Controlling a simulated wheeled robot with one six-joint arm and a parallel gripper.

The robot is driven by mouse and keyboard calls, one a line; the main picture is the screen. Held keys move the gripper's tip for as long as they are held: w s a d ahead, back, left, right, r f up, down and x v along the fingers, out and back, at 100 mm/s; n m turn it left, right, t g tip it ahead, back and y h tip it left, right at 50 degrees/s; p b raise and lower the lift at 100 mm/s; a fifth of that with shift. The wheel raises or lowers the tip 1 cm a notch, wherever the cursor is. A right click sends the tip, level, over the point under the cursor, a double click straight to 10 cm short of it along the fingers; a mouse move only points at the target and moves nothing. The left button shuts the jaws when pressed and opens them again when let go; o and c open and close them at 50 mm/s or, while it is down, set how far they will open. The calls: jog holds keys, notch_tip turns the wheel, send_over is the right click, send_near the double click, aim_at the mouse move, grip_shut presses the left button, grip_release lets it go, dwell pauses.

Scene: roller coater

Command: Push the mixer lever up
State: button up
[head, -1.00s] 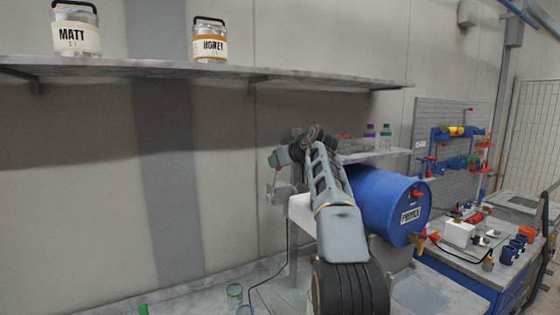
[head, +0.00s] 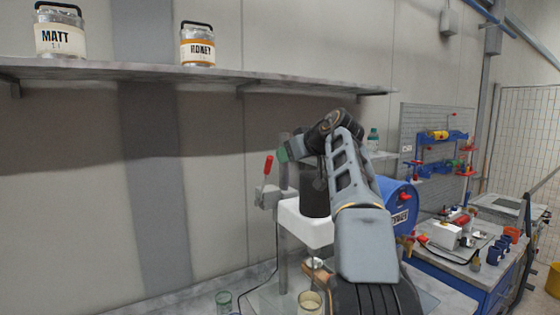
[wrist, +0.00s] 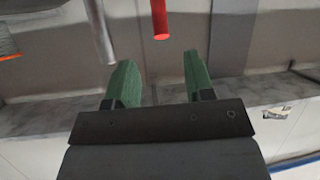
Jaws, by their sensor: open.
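The mixer stands at the wall in the head view, with a white housing (head: 303,222) and a dark cylinder (head: 314,194). Its lever has a red handle (head: 267,166) that points up, tilted slightly, from a grey bracket on the mixer's left side. In the wrist view the red handle (wrist: 160,18) comes in from the top, ahead of the gap between my fingers. My gripper (wrist: 160,82) has two green fingers spread apart with nothing between them. In the head view my gripper (head: 284,154) is just right of the handle; contact cannot be told.
A shelf (head: 200,71) with MATT (head: 60,40) and HONEY (head: 197,50) cans runs above. A blue barrel (head: 401,200) stands right of the mixer, partly behind my arm. Jars (head: 310,301) stand on the bench below. A cluttered blue workbench is at the right.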

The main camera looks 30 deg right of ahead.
jog(key=shift+v, duration=1.3)
